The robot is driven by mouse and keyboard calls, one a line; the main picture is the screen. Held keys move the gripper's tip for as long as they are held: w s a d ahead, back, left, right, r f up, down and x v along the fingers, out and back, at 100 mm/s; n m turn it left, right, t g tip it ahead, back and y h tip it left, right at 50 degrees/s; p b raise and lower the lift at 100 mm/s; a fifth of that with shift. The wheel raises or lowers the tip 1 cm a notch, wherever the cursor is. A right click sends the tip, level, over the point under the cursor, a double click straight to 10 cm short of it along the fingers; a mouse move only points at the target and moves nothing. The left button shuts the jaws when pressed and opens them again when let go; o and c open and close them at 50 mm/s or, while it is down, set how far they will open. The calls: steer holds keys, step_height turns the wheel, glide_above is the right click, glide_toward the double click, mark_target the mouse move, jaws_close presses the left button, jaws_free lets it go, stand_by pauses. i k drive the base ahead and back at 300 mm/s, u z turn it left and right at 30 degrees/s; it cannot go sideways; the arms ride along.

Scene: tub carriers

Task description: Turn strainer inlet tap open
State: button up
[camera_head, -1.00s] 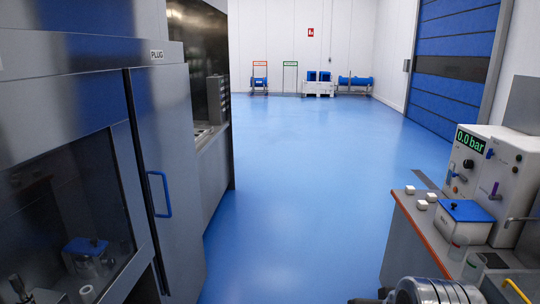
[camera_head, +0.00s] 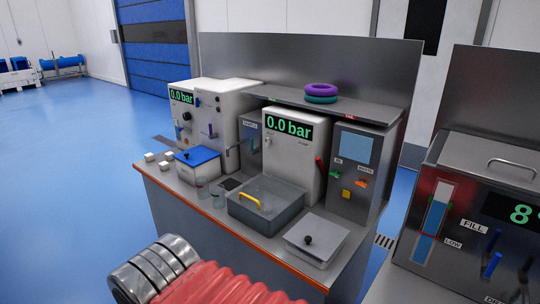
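I cannot tell which of several small handles is the strainer inlet tap, as most labels are too small to read. A red lever (camera_head: 320,168) is on the right side of the white middle unit (camera_head: 290,165), whose display reads 0.0 bar. The grey panel (camera_head: 353,150) beside it has an orange lever (camera_head: 361,183) and a yellow knob (camera_head: 346,194). The white left unit (camera_head: 227,100), also at 0.0 bar, has a purple lever (camera_head: 210,131) and dark knobs. My gripper is not in view; only part of my arm seems to show at the bottom.
Purple and teal rings (camera_head: 321,91) lie on the shelf. A tank labelled FILL (camera_head: 490,210) stands right. The left floor is clear.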

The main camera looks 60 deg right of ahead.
mark_target(335, 174)
steer(key=z, duration=2.55)
